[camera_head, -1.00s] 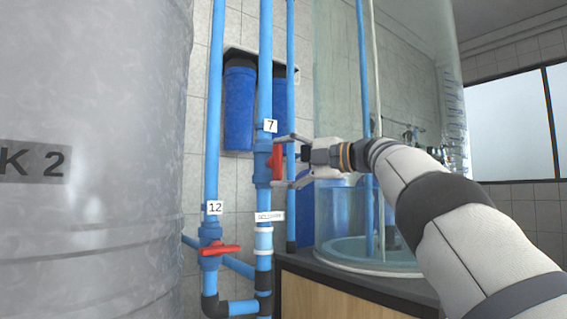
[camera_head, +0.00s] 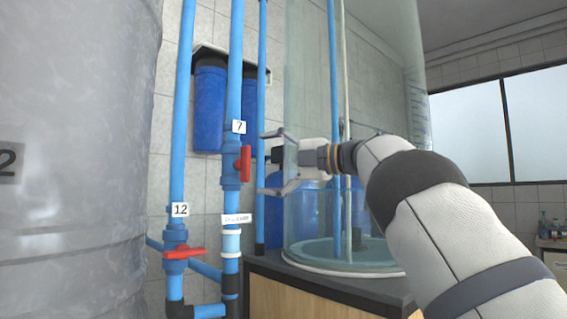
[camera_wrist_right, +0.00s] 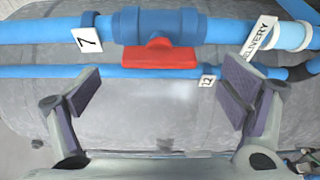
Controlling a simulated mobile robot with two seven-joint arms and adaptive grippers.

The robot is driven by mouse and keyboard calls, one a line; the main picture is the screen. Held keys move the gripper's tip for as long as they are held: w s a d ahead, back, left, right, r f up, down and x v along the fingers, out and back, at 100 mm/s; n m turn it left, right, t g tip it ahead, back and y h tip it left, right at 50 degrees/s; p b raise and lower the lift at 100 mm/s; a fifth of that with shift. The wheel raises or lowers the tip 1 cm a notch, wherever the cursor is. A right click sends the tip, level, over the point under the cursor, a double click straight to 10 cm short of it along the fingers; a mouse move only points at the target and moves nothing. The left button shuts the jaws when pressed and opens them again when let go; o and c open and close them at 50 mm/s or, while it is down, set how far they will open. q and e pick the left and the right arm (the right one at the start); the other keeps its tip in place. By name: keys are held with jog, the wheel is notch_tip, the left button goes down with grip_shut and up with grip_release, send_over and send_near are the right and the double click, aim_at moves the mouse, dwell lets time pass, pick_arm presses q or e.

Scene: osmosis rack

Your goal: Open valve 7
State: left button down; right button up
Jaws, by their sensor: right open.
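Valve 7 is a blue valve body (camera_head: 231,168) on a vertical blue pipe, just below the label "7" (camera_head: 239,127). Its red handle (camera_head: 244,163) points along the pipe. In the right wrist view the red handle (camera_wrist_right: 158,60) also lies parallel to the pipe, beside the label "7" (camera_wrist_right: 87,40). My right gripper (camera_head: 268,163) is open and empty, to the right of the handle and apart from it. In the right wrist view its two fingers (camera_wrist_right: 163,92) stand apart, with the handle between and beyond them. My left gripper is not in view.
Valve 12's red handle (camera_head: 184,253) lies across its pipe, lower left. A large grey tank (camera_head: 75,150) fills the left. Blue filter housings (camera_head: 210,105) hang on the wall behind. A clear cylindrical tank (camera_head: 305,235) stands on the counter at the right, behind my arm.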

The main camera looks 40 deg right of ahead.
jog(key=v, duration=0.8)
